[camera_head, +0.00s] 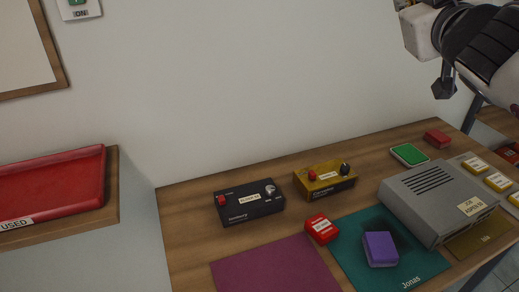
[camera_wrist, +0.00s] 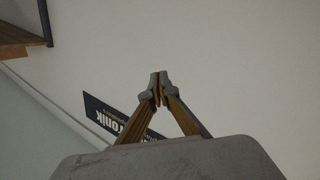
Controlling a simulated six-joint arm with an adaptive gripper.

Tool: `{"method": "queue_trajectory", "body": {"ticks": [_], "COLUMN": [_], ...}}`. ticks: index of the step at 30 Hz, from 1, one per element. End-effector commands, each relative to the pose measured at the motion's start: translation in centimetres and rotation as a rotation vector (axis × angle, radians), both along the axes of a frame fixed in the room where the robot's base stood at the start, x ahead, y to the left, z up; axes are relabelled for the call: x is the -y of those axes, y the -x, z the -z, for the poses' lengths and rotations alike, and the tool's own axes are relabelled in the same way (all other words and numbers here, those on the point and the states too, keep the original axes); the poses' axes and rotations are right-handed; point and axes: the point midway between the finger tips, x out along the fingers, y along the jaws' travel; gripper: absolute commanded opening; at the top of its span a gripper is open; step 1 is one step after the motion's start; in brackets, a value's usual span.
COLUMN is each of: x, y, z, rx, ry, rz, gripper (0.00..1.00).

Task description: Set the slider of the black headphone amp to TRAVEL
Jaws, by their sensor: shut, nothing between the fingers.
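A black box (camera_head: 240,211) with a red button, a pale label and a silvery knob sits on the wooden table at left of centre. It is the only black device I make out, and its label is too small to read surely. I cannot make out a slider or its setting. My gripper (camera_head: 444,88) is high at the upper right, well above the table and apart from the box. In the wrist view my gripper (camera_wrist: 157,86) has its fingertips together, with nothing between them.
A yellow box (camera_head: 318,187) stands right of the black one. A red block (camera_head: 321,229), purple block (camera_head: 380,249) and grey case (camera_head: 430,190) lie nearby. A red tray (camera_head: 55,187) is at left. A black lettered sign (camera_wrist: 105,116) shows behind my fingers in the wrist view.

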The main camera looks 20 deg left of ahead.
Motion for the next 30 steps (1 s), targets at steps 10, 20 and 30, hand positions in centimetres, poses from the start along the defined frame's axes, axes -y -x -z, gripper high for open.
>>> {"method": "queue_trajectory", "body": {"ticks": [10,20,30], "x": [-11.1,-21.1,-29.5], "y": [-1.0,0.7,3.9], "z": [-3.1,-2.4,2.0], "rx": [0.129,0.18,0.154], "ry": [0.064,0.152,0.278], "rz": [-0.297,-0.596,-0.896], "gripper": [0.0,0.0,0.0]}}
